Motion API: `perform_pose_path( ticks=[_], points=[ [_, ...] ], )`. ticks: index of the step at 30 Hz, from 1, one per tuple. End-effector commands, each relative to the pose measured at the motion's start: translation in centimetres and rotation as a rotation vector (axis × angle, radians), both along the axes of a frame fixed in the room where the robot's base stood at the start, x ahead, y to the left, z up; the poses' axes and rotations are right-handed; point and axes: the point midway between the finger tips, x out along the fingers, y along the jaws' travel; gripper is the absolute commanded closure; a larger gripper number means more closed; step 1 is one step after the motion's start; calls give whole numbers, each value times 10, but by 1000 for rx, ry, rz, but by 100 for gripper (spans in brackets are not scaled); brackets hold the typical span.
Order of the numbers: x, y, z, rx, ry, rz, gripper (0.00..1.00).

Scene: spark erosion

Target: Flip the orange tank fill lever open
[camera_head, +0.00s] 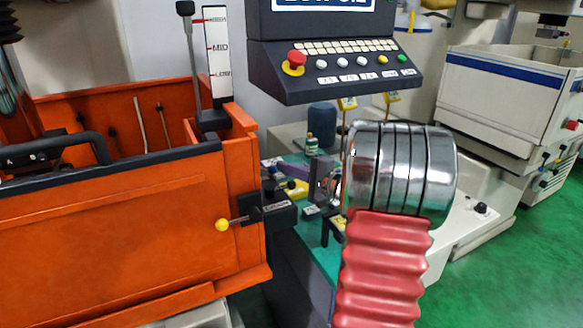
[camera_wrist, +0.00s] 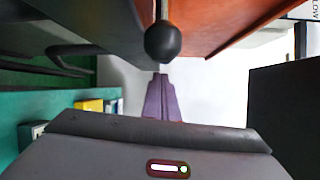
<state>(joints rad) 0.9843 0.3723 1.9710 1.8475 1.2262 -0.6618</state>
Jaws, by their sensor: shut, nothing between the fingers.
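The orange tank (camera_head: 110,245) fills the left of the head view. A black ball-ended lever (camera_head: 270,171) sticks out by its right wall. A dark ball knob on a thin rod (camera_wrist: 163,42) is just beyond my fingertips in the wrist view, below the orange tank wall (camera_wrist: 232,22); it looks like the same lever. My gripper (camera_head: 268,162) has purple fingers, shut and empty, pointing at the tank side. The fingers (camera_wrist: 162,78) also show in the wrist view, and I cannot tell if they touch the knob.
A tall black-knobbed lever (camera_head: 188,45) stands beside the level gauge (camera_head: 217,50) on the tank. A control panel (camera_head: 340,68) with a red button hangs above. A green-topped table (camera_head: 318,250) with small items lies below my gripper. A white machine (camera_head: 510,95) stands right.

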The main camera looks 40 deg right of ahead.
Motion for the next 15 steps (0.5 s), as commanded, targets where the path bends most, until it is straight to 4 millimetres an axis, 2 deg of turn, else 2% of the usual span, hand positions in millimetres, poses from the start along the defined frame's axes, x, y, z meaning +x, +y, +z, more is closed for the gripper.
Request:
perform_pose_path(
  ticks=[6,15],
  points=[
    [-7,13,3,-1,0,0,100],
    [-8,14,3,-1,0,0,100]
  ],
)
